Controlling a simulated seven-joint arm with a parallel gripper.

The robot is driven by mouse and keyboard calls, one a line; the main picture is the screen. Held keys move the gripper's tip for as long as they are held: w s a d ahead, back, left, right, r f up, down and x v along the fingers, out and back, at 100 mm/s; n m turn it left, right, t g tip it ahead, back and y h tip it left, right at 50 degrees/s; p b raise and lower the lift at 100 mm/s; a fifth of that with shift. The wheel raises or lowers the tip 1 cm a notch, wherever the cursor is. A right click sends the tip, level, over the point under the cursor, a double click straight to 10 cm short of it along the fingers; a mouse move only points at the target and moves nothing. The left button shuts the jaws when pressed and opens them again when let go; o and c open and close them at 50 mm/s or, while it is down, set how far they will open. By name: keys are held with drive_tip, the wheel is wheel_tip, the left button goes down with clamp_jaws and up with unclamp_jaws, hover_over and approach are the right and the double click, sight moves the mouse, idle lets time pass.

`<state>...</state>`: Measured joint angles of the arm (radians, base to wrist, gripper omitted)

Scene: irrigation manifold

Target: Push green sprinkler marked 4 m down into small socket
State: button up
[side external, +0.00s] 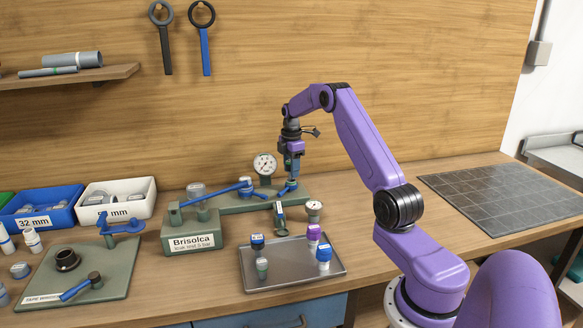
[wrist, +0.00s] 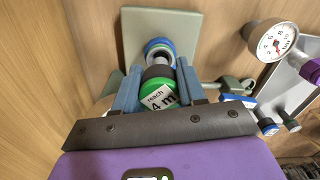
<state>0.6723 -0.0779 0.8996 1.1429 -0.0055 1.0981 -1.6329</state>
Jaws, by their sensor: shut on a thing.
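The green sprinkler (wrist: 160,100), with a white label reading "reach 4 m", is between the two blue fingers of my gripper (wrist: 158,88) in the wrist view. It has a dark band around its body. Just beyond it, in line with it, is a round grey socket with a blue ring (wrist: 158,46) on a pale green base plate (wrist: 180,22). I cannot tell whether the sprinkler touches the socket. In the side external view my gripper (side external: 291,173) points down over the right end of the green manifold (side external: 232,207). The sprinkler is hard to make out there.
A gauge (side external: 264,164) stands left of my gripper.

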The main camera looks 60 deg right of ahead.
drive_tip(key=shift+f, duration=1.15)
idle(1.6)
drive_tip(key=o, duration=1.5)
drive_tip(key=shift+c, duration=0.2)
drive_tip(key=shift+r, duration=3.5)
